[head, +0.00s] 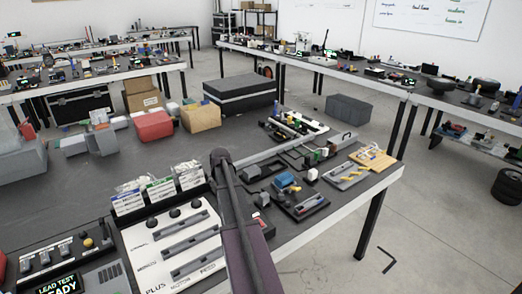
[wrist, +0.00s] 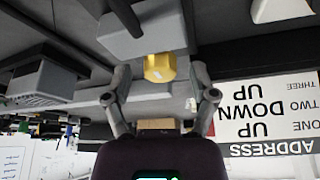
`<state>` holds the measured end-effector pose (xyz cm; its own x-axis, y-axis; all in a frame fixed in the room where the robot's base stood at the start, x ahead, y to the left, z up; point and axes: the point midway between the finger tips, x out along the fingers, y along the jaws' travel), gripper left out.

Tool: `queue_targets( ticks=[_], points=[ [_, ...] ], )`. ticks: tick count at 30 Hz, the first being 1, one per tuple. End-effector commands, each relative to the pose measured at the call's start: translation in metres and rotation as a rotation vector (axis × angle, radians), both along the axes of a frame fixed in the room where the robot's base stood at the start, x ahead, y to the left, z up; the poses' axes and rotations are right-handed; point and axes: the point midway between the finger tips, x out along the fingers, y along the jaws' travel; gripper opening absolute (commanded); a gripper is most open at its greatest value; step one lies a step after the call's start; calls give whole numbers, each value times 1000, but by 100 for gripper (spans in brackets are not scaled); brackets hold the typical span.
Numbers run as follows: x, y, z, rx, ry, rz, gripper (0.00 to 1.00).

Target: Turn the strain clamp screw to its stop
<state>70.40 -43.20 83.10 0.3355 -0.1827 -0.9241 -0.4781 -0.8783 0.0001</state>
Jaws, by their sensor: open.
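A brass-yellow, faceted screw head (wrist: 159,67) shows in the wrist view, just under a grey block (wrist: 140,28). It looks like the strain clamp screw, though I cannot be sure. My gripper (wrist: 160,97) is open, with one finger on each side of the screw head in the picture and clear space between. I see no contact. I cannot tell how far the screw is turned. I cannot pick out this screw or my gripper's fingers with certainty in the head view.
A white card with upside-down "ADDRESS" text (wrist: 268,150) lies right of my gripper in the wrist view. A grey finned block (wrist: 45,80) is at left. In the head view, a lead test panel (head: 62,265) and a slotted white panel (head: 150,235) stand at the front.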

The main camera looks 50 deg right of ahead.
Motion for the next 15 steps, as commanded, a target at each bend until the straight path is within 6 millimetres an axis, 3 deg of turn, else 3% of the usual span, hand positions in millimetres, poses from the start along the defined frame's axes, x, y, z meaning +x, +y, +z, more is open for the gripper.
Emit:
queue_targets(
  ticks=[15],
  points=[
    [0,-1,0,1,-1,243,74]
  ],
)
